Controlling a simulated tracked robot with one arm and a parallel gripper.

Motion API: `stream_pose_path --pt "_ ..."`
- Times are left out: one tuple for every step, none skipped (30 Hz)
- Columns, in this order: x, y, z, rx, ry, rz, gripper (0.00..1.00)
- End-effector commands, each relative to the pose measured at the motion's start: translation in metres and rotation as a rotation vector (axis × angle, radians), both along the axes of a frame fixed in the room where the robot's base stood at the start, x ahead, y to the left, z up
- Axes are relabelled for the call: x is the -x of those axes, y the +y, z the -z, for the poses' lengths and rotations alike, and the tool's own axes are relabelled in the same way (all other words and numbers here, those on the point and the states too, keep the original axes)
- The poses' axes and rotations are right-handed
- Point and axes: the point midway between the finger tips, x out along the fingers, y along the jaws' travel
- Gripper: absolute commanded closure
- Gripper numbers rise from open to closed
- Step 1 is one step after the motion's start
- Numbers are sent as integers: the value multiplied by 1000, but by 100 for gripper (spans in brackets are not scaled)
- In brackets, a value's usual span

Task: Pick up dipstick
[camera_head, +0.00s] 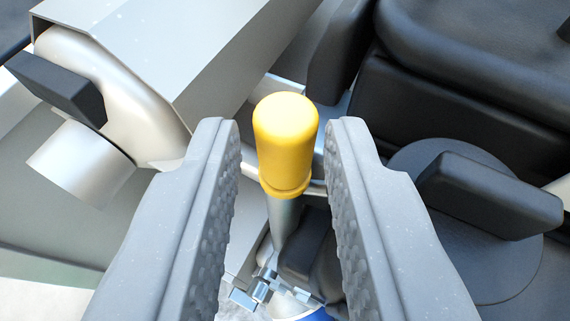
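The dipstick (286,142) shows as a yellow, round-topped cap with a collar on top of a grey metal tube (284,220). It stands near the middle of the view. My gripper (285,145) is open, with one grey finger on each side of the yellow cap. A clear gap shows between the cap and each finger, so neither appears to touch it. The textured inner pads face each other. The lower end of the tube runs down to metal fittings (262,287) between the fingers.
A grey metal housing (190,45) with a pale pipe (130,85) stands at the left. Black padded parts (470,50) fill the upper right. A black block (490,195) sits on a round dark disc (465,265) at the right, close to the right finger.

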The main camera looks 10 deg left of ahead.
Motion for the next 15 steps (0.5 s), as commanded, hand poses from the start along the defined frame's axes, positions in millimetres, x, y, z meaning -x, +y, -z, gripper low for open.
stream_pose_path --pt "-5 -1 0 2 1 1 76" --pt "-8 0 2 2 2 1 76" --pt "-12 0 4 2 3 1 76" --pt "-15 0 6 2 4 1 76" --pt "-18 0 8 2 4 3 76" --pt "-22 0 10 1 5 4 76" --pt "-25 1 11 1 4 3 76" --pt "-27 1 12 0 3 2 76" --pt "-30 2 12 1 2 2 76" --pt "-31 2 13 0 1 1 76" --pt "-32 3 13 0 0 1 76" --pt "-33 3 13 0 0 1 76" --pt "-33 3 13 0 -1 0 76" --pt "-33 3 14 0 -1 0 76" --pt "-33 3 14 0 -1 0 76"
